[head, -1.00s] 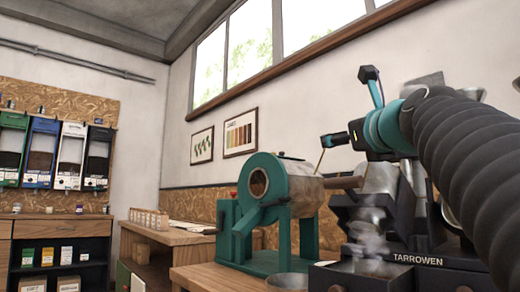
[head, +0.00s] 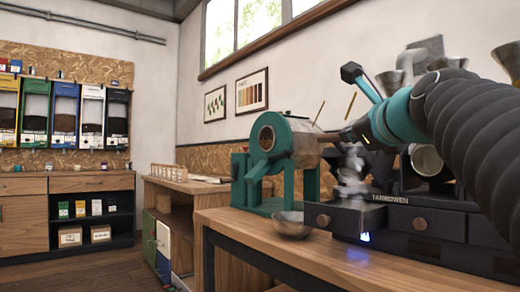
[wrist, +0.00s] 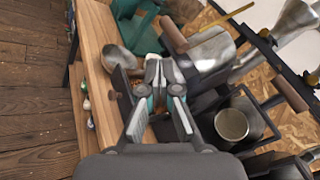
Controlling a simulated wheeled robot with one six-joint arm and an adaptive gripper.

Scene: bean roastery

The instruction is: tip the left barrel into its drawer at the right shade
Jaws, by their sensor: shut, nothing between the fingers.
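The black roaster marked TARROWEN (head: 480,243) stands on the wooden bench at right. Its left drawer (head: 345,222) has a round wooden knob. Pale smoke (head: 350,175) hangs over that drawer and hides much of the left barrel. In the wrist view the silver left barrel (wrist: 213,50) lies beyond my fingers, near a wooden handle (wrist: 173,35). I cannot tell its exact tilt or the bean shade. The right barrel (wrist: 232,124) shows its open mouth. My gripper (wrist: 153,72) is shut and empty, above the left drawer's side; in the head view it (head: 357,132) is beside the smoke.
A metal bowl (head: 290,225) sits on the bench left of the drawer. A teal drum roaster (head: 280,165) stands behind it. A shade chart (head: 252,92) hangs on the wall. Metal funnels (head: 510,60) rise at right. The floor (head: 100,265) at left is clear.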

